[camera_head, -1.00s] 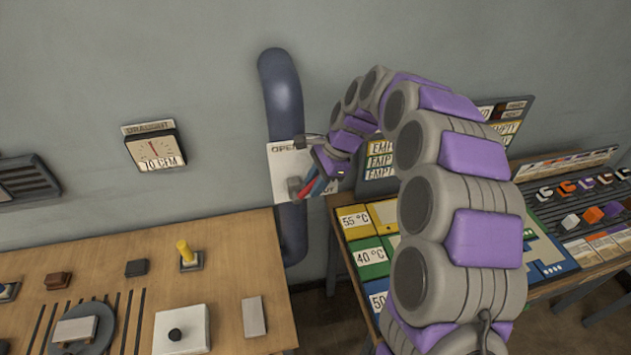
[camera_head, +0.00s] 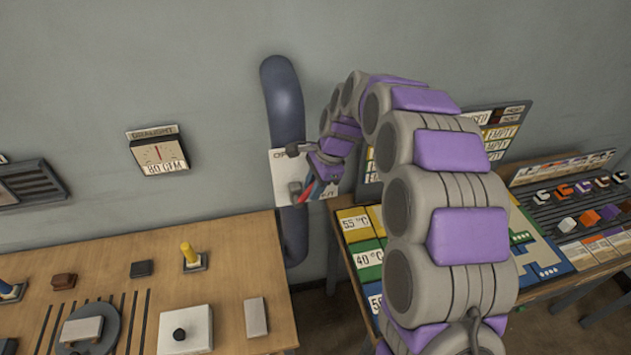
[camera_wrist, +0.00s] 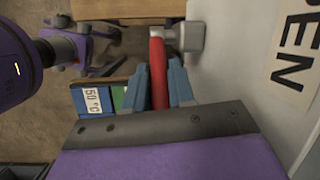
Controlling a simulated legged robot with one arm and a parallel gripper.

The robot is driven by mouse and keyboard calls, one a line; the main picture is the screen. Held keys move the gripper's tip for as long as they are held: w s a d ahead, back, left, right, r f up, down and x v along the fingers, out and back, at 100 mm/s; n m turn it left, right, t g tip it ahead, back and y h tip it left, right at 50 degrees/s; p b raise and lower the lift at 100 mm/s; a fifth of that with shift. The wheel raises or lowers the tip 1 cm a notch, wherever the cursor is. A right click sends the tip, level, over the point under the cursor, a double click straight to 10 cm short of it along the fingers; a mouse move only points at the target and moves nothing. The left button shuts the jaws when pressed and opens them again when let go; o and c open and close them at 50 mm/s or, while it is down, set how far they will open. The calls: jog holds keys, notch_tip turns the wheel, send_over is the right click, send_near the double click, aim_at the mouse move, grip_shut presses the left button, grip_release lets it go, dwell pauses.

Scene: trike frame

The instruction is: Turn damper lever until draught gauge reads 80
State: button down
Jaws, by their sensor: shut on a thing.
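The draught gauge (camera_head: 160,153) hangs on the wall at the left in the head view. Its needle stands about upright and its lower strip reads 80 CFM. The damper lever has a red handle, seen in the wrist view (camera_wrist: 158,70), joined to a grey pivot block (camera_wrist: 190,36) on the white plate (camera_head: 278,165). The plate is fixed on the dark blue duct (camera_head: 284,100). My gripper (camera_wrist: 160,92) is shut on the red handle, with a blue-grey finger on each side. In the head view my wrist hides part of the plate and its lettering.
A wooden table (camera_head: 225,245) stands below the gauge with a yellow lever (camera_head: 190,256), a white box (camera_head: 185,328) and small blocks. A second table at the right carries temperature cards (camera_head: 355,224) and coloured blocks. Open wall lies between gauge and duct.

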jog(key=shift+w+r, duration=0.1)
jog(key=c, duration=1)
grip_release()
jog(key=shift+a, duration=0.1)
jog(key=shift+c, duration=0.2)
jog(key=p+v, duration=0.1)
jog(key=v, duration=1.6)
jog(key=shift+p, duration=0.4)
jog(key=shift+a+r, duration=0.1)
jog(key=shift+a, duration=0.05)
jog(key=s+d+f+n+h+b, duration=0.1)
jog(key=s+d+f+n, duration=0.3)
jog(key=s, duration=0.9)
jog(key=s+d+f+n+g+h+b, duration=0.1)
jog(key=s+d+f+n, duration=0.3)
jog(key=s, duration=0.9)
jog(key=s+d+f+n+h+b, duration=0.1)
jog(key=s+d+f+n, duration=0.3)
jog(key=s, duration=1)
jog(key=shift+d+f+n+g+h+b, duration=0.3)
jog(key=shift+f+n+b, duration=0.15)
jog(key=shift+b, duration=0.4)
